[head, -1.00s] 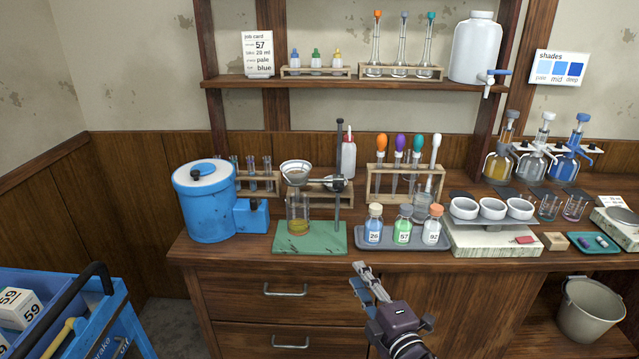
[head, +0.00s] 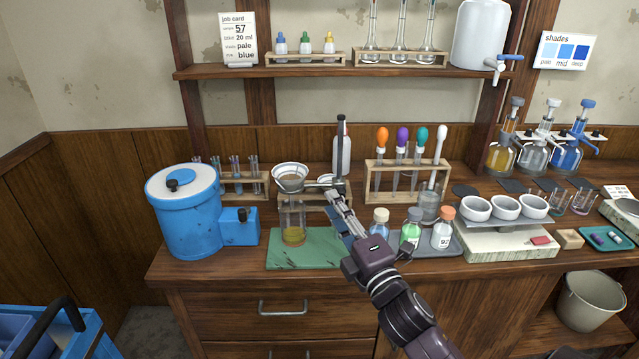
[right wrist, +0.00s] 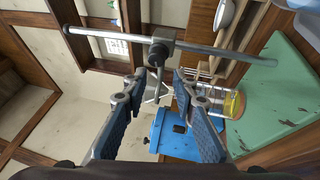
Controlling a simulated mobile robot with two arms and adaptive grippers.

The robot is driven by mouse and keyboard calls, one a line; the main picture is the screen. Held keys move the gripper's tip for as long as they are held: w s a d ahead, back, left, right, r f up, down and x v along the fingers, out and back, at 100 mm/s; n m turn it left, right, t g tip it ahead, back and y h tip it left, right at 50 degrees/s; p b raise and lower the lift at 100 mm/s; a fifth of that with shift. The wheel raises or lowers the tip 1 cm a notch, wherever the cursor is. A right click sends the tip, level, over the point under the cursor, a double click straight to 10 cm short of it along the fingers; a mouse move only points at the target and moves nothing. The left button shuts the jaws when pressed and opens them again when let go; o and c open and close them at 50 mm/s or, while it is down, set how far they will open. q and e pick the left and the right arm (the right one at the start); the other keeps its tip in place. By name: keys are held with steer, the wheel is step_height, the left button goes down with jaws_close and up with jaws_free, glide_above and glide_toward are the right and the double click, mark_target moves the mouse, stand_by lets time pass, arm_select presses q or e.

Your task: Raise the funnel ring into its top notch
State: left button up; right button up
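The funnel (head: 291,176) sits in a ring on the thin stand's upright rod (head: 340,133), above a glass beaker of yellow liquid (head: 293,233) on a green mat (head: 320,259). My right gripper (head: 338,203) is in front of the rod, just below the ring's arm, and hides the lower rod. In the right wrist view its fingers (right wrist: 159,80) are open with nothing gripped; the rod (right wrist: 105,36) and clamp (right wrist: 161,50) lie just beyond the tips. The notches cannot be made out. My left gripper is not in view.
A blue lidded drum (head: 190,222) stands to the left of the mat. A tray (head: 455,247) of stoppered bottles is close to the right of my gripper. A dropper rack (head: 378,180) and a white bottle (head: 342,157) stand behind. A shelf (head: 300,70) hangs above.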

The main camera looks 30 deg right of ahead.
mark_target(320, 186)
steer(key=x, duration=0.3)
steer(key=shift+w, duration=0.3)
steer(key=x, duration=0.3)
steer(key=shift+w, duration=0.1)
steer(key=shift+w+d, duration=0.1)
steer(key=shift+w, duration=0.45)
steer(key=shift+c, duration=0.3)
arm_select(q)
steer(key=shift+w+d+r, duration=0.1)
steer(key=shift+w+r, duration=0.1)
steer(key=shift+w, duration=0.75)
arm_select(e)
jaws_close()
